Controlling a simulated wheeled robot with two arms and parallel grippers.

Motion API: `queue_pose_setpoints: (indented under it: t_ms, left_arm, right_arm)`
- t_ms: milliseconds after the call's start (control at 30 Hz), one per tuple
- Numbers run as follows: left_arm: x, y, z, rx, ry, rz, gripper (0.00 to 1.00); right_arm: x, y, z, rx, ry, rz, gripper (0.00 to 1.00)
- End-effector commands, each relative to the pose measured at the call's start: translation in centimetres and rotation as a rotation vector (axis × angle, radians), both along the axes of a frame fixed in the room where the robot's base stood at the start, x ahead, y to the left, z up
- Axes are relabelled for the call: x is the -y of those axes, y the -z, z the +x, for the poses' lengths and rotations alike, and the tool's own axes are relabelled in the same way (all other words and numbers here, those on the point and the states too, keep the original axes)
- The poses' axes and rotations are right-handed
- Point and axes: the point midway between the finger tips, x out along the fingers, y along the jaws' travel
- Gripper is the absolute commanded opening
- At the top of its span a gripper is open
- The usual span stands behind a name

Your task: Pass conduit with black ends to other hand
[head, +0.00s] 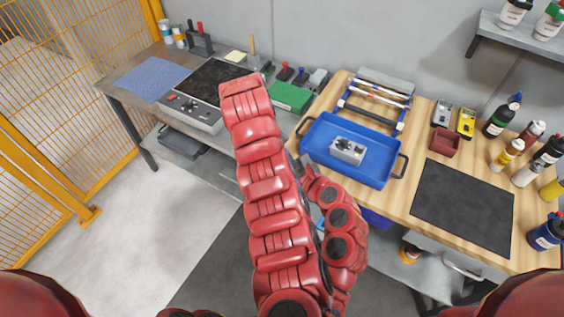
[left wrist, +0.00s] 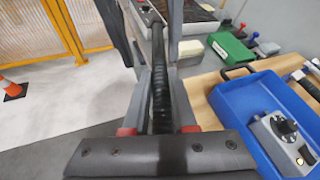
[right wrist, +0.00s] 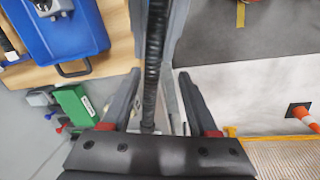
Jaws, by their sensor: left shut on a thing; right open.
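The conduit (left wrist: 160,95) shows in the left wrist view as a black ribbed tube running lengthwise between the fingers of my left gripper (left wrist: 158,72), which is shut on it. In the right wrist view the conduit (right wrist: 152,65) runs up the middle of the picture. My right gripper (right wrist: 158,72) is open, with one finger on either side of the conduit's line and gaps between. I cannot tell how deep the conduit sits between these fingers. In the head view my red arms hide the conduit and both grippers.
A blue tray (head: 318,140) holding a grey device (head: 348,150) stands on the wooden bench (head: 400,200). A black mat (head: 463,208) and bottles lie to the right. A grey bench with a green box (head: 290,97) is behind. Open floor (head: 150,220) lies at left, before a yellow fence (head: 70,60).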

Motion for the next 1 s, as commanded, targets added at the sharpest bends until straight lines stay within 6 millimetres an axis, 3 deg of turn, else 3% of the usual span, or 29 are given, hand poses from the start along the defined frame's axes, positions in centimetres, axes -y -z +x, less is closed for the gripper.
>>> queue_pose_setpoints:
  t_ms: [233,500,700,1000]
  left_arm:
    - [0.0,0.0,0.0,0.0,-0.001,0.001,0.0]
    - [0.0,0.0,0.0,0.0,-0.001,0.001,0.0]
    - [0.0,0.0,0.0,0.0,-0.001,0.0,0.0]
    - [0.0,0.0,0.0,0.0,-0.001,0.0,0.0]
  right_arm:
    - [-1.0,-5.0,-0.6,0.002,-0.002,0.009,0.6]
    - [-1.5,-8.9,-1.2,-0.001,-0.002,0.007,0.6]
    - [-1.6,-10.4,-1.4,0.0,-0.001,0.003,0.6]
    - [-1.6,-10.7,-1.5,-0.001,-0.001,0.001,0.6]
